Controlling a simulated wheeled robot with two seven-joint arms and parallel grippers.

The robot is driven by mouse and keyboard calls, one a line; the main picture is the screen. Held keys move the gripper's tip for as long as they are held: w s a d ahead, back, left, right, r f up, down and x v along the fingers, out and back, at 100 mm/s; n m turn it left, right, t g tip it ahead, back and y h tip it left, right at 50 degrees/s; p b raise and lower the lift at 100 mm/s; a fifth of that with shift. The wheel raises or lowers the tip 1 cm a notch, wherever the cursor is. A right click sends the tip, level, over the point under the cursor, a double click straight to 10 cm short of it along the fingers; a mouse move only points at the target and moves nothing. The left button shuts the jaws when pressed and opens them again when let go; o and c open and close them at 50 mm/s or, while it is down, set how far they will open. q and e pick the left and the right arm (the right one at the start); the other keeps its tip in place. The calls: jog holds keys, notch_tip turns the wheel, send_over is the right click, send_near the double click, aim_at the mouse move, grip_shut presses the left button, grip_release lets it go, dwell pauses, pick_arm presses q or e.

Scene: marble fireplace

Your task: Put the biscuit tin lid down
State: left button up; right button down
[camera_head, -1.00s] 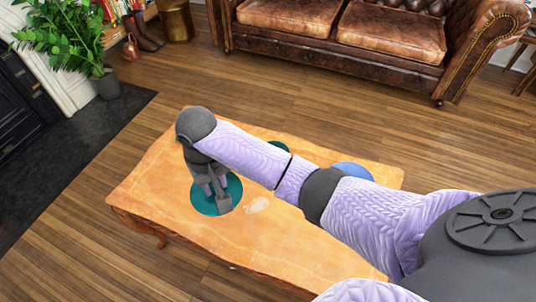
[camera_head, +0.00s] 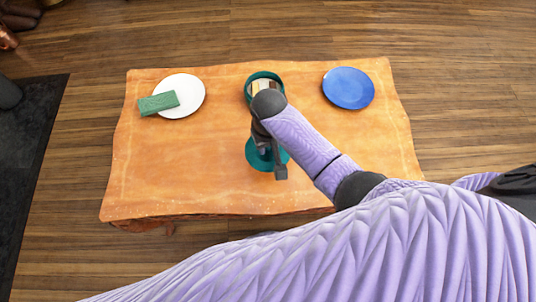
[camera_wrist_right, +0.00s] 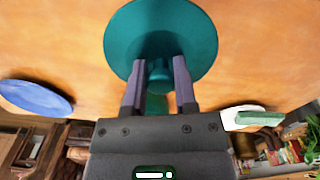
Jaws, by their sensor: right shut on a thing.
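The biscuit tin lid (camera_head: 252,158) is a teal disc with a small knob, seen near the middle of the wooden table. My right gripper (camera_head: 264,150) is shut on the lid's knob, which shows between its two fingers in the right wrist view (camera_wrist_right: 158,72). I cannot tell whether the lid touches the tabletop. The biscuit tin (camera_head: 262,75) is teal, open and round, just behind the lid, with pale and dark pieces inside. My right forearm hides its front part. My left gripper is out of view.
The table (camera_head: 190,160) has bare space left and right of the lid. A white plate (camera_head: 188,88) with a green sponge (camera_head: 158,103) partly on it lies at the back left. A blue plate (camera_head: 348,88) lies at the back right.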

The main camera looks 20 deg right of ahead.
aim_at(269, 151)
pick_arm(q)
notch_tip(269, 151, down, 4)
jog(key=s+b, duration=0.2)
jog(key=b, duration=0.1)
pick_arm(e)
notch_tip(269, 151, down, 6)
jog(key=shift+f, duration=0.1)
jog(key=shift+r, duration=0.3)
jog(key=shift+f, duration=0.15)
jog(key=shift+c, duration=2)
grip_release()
jog(key=shift+r, duration=0.2)
notch_tip(269, 151, up, 12)
jog(key=p, duration=0.8)
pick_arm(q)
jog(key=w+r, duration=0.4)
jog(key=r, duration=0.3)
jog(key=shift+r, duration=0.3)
